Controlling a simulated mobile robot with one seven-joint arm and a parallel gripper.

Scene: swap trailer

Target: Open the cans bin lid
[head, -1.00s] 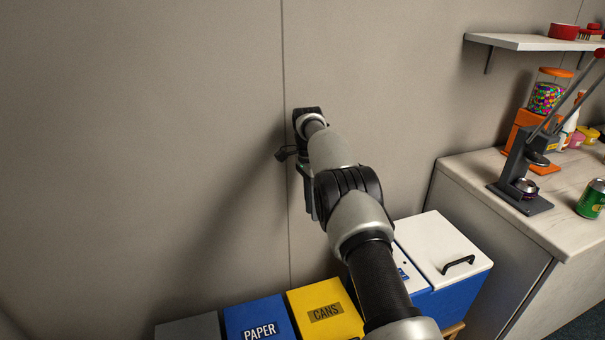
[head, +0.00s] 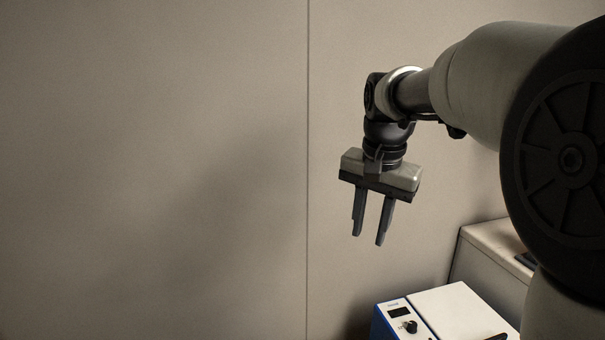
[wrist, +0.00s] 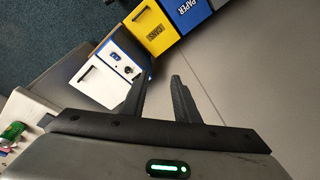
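The cans bin shows in the wrist view as a yellow lid (wrist: 146,27) marked CANS, lying flat and shut at the top. It is out of the head view now. My gripper (head: 369,241) hangs fingers-down in front of the wall in the head view, its two fingers apart with nothing between them. In the wrist view my gripper's fingers (wrist: 156,78) point toward the row of bins, with a gap between the fingertips and the yellow lid.
A blue PAPER bin (wrist: 188,12) adjoins the yellow one. A white-topped blue box (head: 462,312) with a knob and a dark handle stands below and right of my gripper. A counter (head: 490,240) is behind it. A green can (wrist: 13,131) shows at the wrist view's left edge.

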